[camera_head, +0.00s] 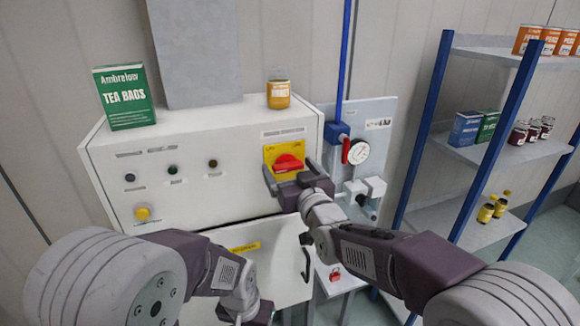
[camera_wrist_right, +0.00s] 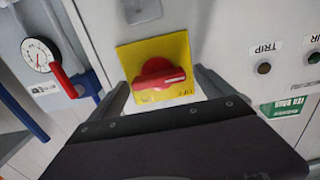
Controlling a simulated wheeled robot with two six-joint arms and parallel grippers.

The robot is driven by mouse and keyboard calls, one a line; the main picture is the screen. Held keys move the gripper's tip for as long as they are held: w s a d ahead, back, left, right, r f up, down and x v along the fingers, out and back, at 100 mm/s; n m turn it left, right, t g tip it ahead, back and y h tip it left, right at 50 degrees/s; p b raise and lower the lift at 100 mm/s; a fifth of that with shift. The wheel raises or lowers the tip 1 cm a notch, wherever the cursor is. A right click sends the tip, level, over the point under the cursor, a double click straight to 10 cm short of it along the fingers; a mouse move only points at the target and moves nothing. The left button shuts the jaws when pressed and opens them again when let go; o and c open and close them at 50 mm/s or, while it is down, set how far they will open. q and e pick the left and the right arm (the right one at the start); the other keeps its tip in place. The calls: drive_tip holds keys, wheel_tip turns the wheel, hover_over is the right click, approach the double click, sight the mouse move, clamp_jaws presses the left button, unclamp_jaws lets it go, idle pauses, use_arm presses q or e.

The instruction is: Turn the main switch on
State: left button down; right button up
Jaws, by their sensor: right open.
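The main switch (camera_head: 288,163) is a red rotary handle on a yellow plate (camera_head: 269,151), at the right of the white cabinet's front. In the right wrist view the red handle (camera_wrist_right: 158,76) lies roughly crosswise on its yellow plate (camera_wrist_right: 128,57), with ON and OFF lettering along one edge. My right gripper (camera_head: 287,176) is open in front of the switch, one finger to each side of the handle. I cannot tell whether they touch it. My left gripper (camera_head: 250,312) is low at the bottom, its fingers mostly hidden.
A gauge (camera_head: 358,151) with a red lever (camera_head: 345,150) is to the right. Beyond stands a blue-post shelf (camera_head: 500,150) with goods.

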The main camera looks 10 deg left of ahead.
drive_tip(key=shift+d, duration=0.2)
drive_tip(key=shift+c, duration=0.6)
drive_tip(key=shift+s, duration=0.1)
drive_tip(key=c, duration=1.3)
drive_tip(key=shift+o, duration=0.2)
drive_tip(key=shift+f+m+b, duration=0.15)
drive_tip(key=shift+m+b, duration=0.25)
drive_tip(key=shift+b, duration=0.25)
drive_tip(key=m+b, duration=0.4)
drive_tip(key=b, duration=0.1)
drive_tip(key=m+b, duration=0.5)
drive_tip(key=shift+d+f, duration=0.1)
drive_tip(key=shift+f, duration=0.1)
drive_tip(key=m+b, duration=0.3)
drive_tip(key=m, duration=0.1)
drive_tip(key=shift+r+m+b, duration=0.15)
drive_tip(key=shift+m+b, duration=0.4)
drive_tip(key=shift+m, duration=1.45)
